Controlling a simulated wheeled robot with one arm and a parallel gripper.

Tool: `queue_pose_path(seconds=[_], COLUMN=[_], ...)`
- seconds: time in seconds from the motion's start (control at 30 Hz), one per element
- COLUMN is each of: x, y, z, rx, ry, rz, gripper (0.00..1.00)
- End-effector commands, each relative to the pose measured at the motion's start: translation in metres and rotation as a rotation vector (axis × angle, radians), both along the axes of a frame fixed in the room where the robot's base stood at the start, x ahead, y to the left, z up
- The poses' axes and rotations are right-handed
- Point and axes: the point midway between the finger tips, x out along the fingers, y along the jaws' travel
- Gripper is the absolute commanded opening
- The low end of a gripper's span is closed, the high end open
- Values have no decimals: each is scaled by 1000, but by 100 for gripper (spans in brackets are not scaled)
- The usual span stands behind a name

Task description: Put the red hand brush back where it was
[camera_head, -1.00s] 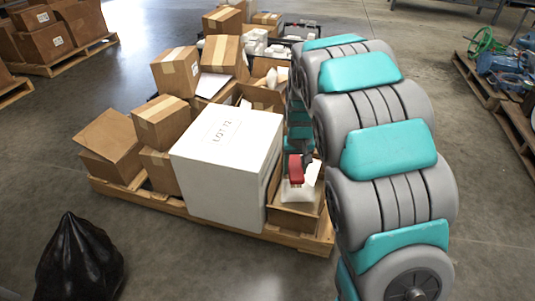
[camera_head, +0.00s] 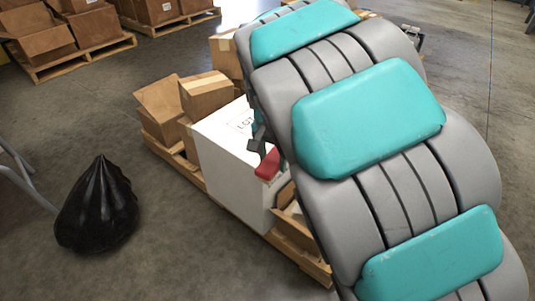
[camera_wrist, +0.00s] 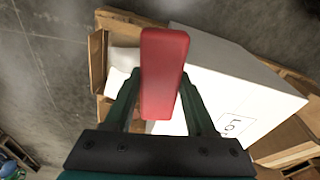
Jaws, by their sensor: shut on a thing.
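The red hand brush (camera_head: 268,164) is in my gripper, next to the white box (camera_head: 222,150) in the head view. In the wrist view the red hand brush (camera_wrist: 163,75) stands between the two dark fingers of my gripper (camera_wrist: 160,100), which is shut on it. Below it in the wrist view are an open cardboard box (camera_wrist: 98,60) with white items inside and the white box (camera_wrist: 235,85). The brush appears held above them. My arm hides much of the pallet and most of my gripper in the head view.
A wooden pallet (camera_head: 205,187) carries the white box and several cardboard boxes (camera_head: 207,93). A black bag (camera_head: 97,208) stands on the floor at the left, near grey metal tubing (camera_head: 25,180). More loaded pallets (camera_head: 80,58) stand at the back left. The floor between is clear.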

Motion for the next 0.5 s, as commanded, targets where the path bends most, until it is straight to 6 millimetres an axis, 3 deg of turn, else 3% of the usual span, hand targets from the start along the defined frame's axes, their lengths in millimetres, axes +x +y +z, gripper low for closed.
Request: queue_pose_path(seconds=[0.1,0.27,0.37,0.5], x=[-26,-44,-38,-11], y=[26,40,41,37], z=[10,19,20,15], rx=[-3,-5,-6,-5], ry=[-9,-11,-10,-6], rz=[-95,-174,-188,-191], gripper=[4,4,4,4])
